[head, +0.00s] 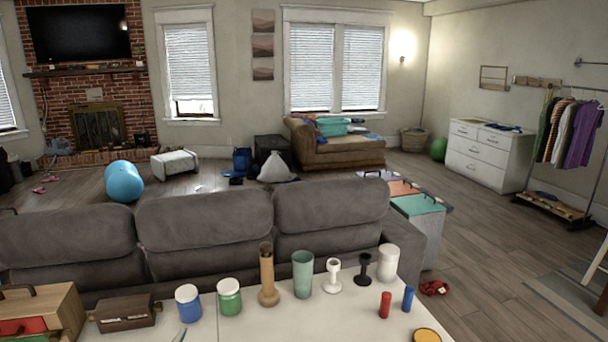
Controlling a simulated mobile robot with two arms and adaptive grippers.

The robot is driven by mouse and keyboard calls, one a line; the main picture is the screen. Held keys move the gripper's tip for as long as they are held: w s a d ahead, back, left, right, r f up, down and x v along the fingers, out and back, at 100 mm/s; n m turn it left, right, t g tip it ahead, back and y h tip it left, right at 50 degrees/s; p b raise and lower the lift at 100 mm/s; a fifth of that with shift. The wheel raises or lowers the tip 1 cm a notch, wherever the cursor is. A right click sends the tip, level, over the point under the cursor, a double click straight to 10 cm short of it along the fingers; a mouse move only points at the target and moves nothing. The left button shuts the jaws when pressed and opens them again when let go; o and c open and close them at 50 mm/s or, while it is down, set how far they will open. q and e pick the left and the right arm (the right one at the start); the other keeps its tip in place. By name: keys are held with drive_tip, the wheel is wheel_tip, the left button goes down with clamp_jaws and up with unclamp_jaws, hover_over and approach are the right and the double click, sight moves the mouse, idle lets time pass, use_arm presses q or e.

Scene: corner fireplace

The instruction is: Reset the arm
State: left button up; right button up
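Neither of my arms nor grippers shows in the head view. A pale table (330,325) is at the bottom of the view. On it stand a blue jar with a white lid (188,303), a green jar with a white lid (229,297), a brown wooden bottle-shaped piece (268,275), a green-grey tumbler (303,273), a white candle holder (333,275), a black candle holder (364,270) and a white cylinder (388,263). A red cylinder (385,304) and a blue cylinder (408,298) stand nearer, at the right.
A dark wooden box (125,313) and a wooden case (40,308) are at the table's left. An orange-topped round item (427,335) is cut by the bottom edge. A grey sofa (205,232) stands behind the table. Open floor (490,265) lies to the right.

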use_arm(q)
drive_tip(key=s+a+f+n+g, duration=0.1)
drive_tip(key=s+a+f+g, duration=0.1)
drive_tip(key=s+f+g, duration=0.35)
drive_tip(key=s+a+f+n+g, duration=0.1)
drive_tip(key=s+a+f+g, duration=0.1)
drive_tip(key=s+f, duration=0.5)
drive_tip(key=s+d+f+g, duration=0.2)
drive_tip(key=s+f+g, duration=0.4)
drive_tip(key=s, duration=0.6)
drive_tip(key=s+f, duration=0.3)
drive_tip(key=f, duration=2.6)
drive_tip(key=s+a+f+g, duration=0.2)
drive_tip(key=s+a+f, duration=0.1)
drive_tip(key=s+f, duration=1.2)
drive_tip(key=shift+s+f+m+h+b, duration=0.3)
drive_tip(key=shift+s+b, duration=0.15)
drive_tip(key=shift+s, duration=0.55)
